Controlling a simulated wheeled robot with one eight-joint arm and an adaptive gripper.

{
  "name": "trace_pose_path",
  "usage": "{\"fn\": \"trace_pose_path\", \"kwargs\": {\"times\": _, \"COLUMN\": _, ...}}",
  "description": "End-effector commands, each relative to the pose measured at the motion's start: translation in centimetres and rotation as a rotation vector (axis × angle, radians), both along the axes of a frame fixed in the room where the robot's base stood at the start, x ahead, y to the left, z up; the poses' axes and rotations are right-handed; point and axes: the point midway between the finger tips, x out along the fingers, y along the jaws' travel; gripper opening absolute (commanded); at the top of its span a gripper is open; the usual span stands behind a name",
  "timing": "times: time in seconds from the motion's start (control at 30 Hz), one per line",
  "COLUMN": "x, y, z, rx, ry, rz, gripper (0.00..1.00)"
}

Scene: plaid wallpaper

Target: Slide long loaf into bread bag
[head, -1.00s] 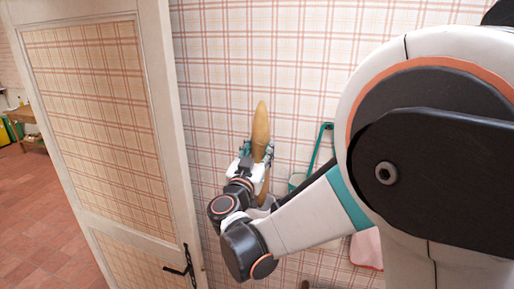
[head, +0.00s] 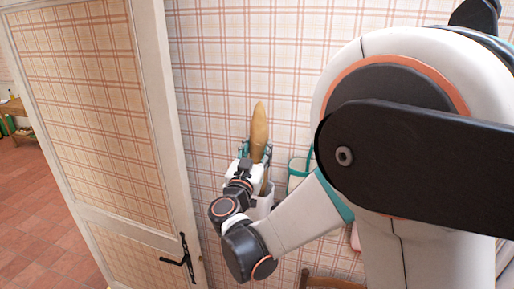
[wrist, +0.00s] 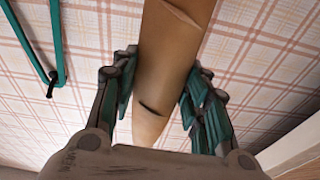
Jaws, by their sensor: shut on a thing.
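The long loaf (head: 259,125), brown and tapered, stands nearly upright in my gripper (head: 254,152) in the head view. In the wrist view the loaf (wrist: 175,50) passes between the teal fingers of my gripper (wrist: 160,88), which is shut on it. One end of the loaf points up, clear of the fingers. Its lower end is partly hidden behind my gripper and wrist. A pale container or bag (head: 263,207) shows just behind my wrist, by the loaf's lower part. I cannot tell whether it is the bread bag or whether the loaf touches it.
A white door (head: 150,110) with plaid panels and a black handle (head: 180,255) stands at the left. The plaid wall is behind the loaf. A pale item with teal edging (head: 298,172) is right of the loaf. A wooden chair top (head: 325,281) shows at the bottom.

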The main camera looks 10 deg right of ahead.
Motion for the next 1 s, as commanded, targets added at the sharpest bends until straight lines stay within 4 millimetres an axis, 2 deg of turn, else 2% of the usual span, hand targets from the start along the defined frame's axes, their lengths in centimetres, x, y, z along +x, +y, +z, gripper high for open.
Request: {"fn": "trace_pose_path", "kwargs": {"times": 1.0, "x": 1.3, "y": 0.4, "z": -6.6, "rx": -0.001, "ry": 0.0, "rz": -0.008, "gripper": 0.04}}
